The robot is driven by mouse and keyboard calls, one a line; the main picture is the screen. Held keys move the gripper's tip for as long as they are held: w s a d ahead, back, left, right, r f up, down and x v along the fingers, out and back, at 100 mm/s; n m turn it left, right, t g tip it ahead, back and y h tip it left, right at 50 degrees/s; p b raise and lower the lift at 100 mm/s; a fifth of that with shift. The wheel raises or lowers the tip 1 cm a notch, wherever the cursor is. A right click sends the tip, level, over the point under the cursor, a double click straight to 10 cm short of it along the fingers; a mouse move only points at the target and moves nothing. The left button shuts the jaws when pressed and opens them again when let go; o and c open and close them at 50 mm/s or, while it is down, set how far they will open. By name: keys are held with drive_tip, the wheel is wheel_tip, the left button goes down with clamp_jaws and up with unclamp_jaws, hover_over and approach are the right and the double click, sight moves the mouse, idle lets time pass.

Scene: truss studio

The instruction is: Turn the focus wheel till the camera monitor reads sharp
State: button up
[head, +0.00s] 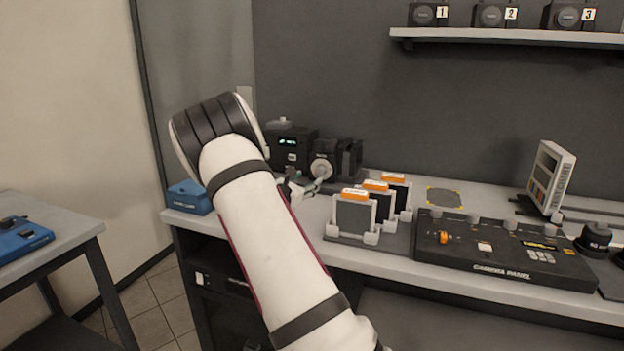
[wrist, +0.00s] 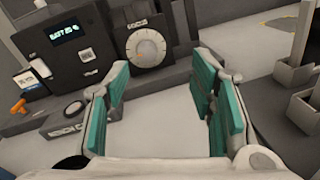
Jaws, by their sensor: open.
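The focus wheel (wrist: 146,48) is a pale round dial with marks around its rim on a dark housing; it also shows in the head view (head: 320,168). Left of it stands a black camera unit with a small lit monitor (wrist: 65,33), also visible in the head view (head: 289,142). The monitor's green text is too small to read surely. My gripper (wrist: 160,98) is open and empty, its teal-padded fingers apart. In the wrist view the wheel appears beyond and between the fingertips, not touched. In the head view my arm partly hides the area before the camera.
Several orange-topped plates stand in a holder (head: 352,238) right of my gripper. A black camera panel (head: 500,252) lies farther right, with a colour chart (head: 551,178) behind. A blue case (head: 188,197) sits at the left counter end. Grey counter before the wheel is clear.

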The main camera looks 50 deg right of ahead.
sight(319, 171)
drive_tip(key=w+f+n, duration=0.1)
drive_tip(key=w+f+n+t, duration=0.1)
drive_tip(key=shift+w+d+f, duration=0.1)
drive_tip(key=shift+d+f, duration=0.2)
drive_tip(key=shift+d, duration=0.05)
drive_tip(key=shift+w+d+f, duration=0.15)
drive_tip(key=shift+w+d, duration=0.05)
drive_tip(key=b+x, duration=0.2)
drive_tip(key=x, duration=1.1)
drive_tip(key=shift+w+d, duration=0.15)
drive_tip(key=shift+w, duration=0.05)
drive_tip(key=c, duration=1.2)
